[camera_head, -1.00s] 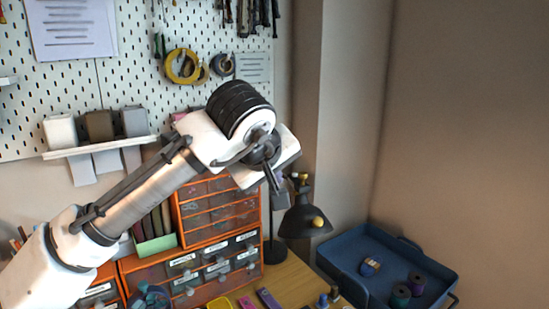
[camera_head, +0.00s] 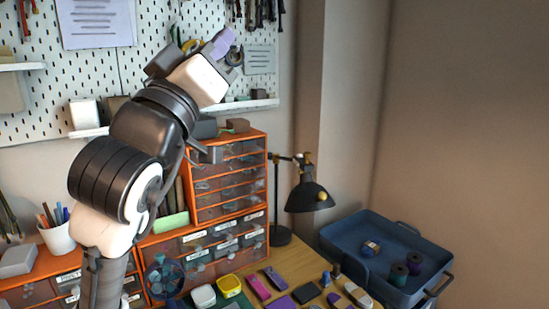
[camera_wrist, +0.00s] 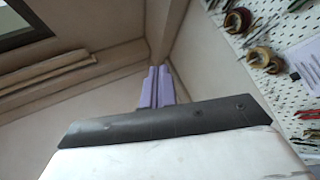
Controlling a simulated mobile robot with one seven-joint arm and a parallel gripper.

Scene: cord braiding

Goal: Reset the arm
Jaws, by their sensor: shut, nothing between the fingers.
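My gripper (camera_head: 222,42) is raised in front of the pegboard in the head view, pointing up and to the right. Its purple fingers also show in the wrist view (camera_wrist: 157,86), side by side and closed together with nothing held. My white and black arm rises at the left of the head view and covers part of the drawers and board.
A pegboard (camera_head: 50,105) with tools and shelves is behind my arm. Orange drawer units (camera_head: 229,178), a black lamp (camera_head: 308,194) and small items stand on the wooden bench below. A blue tray (camera_head: 342,233) holding spools is at the right. Open space lies before the right wall.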

